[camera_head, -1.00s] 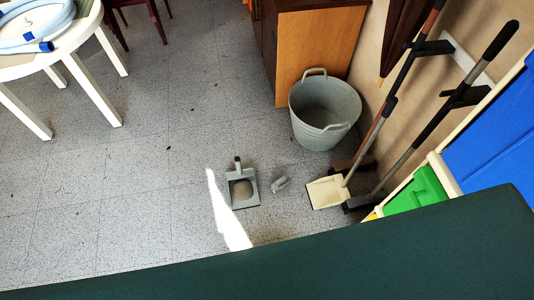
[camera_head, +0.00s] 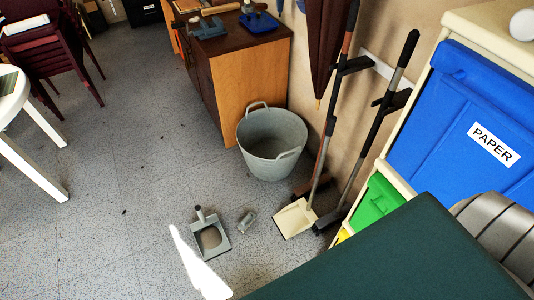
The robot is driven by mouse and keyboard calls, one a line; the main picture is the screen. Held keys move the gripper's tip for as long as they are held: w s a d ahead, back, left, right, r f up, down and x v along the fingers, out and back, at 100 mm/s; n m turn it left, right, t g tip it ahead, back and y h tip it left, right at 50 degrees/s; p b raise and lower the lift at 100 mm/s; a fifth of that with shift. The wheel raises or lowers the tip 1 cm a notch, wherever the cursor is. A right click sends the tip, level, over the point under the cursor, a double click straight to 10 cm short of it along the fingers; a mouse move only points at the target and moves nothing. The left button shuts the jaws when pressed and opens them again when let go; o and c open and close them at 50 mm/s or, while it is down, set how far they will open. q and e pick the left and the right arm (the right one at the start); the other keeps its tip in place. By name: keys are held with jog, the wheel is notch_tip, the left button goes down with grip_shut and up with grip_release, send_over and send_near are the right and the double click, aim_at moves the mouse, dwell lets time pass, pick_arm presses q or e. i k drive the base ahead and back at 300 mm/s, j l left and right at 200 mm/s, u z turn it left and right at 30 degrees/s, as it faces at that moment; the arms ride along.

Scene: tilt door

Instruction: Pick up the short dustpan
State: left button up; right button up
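The short dustpan (camera_head: 211,237) is grey with a short handle pointing away from me. It lies flat on the speckled floor, left of a small grey object (camera_head: 247,222) that is too small to make out. A long-handled cream dustpan (camera_head: 294,219) stands to the right, its handle leaning up towards the wall. Neither of my grippers is in view.
A grey tub (camera_head: 271,143) stands beyond the dustpans, beside a wooden cabinet (camera_head: 249,82). Brooms lean on the right wall by blue and green bins (camera_head: 455,115). A dark green surface (camera_head: 400,260) covers the lower right. Floor at left is open.

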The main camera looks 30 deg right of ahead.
aim_at(212, 241)
jog(key=j+z, duration=0.1)
jog(key=z, duration=0.6)
jog(key=i+j+z, duration=0.2)
jog(key=j+z, duration=0.15)
jog(key=j, duration=0.15)
jog(key=i+j+z, duration=0.1)
jog(key=j+z, duration=0.2)
jog(key=j, duration=0.2)
jog(key=j+z, duration=0.35)
jog(key=j, duration=0.2)
jog(key=i, duration=0.05)
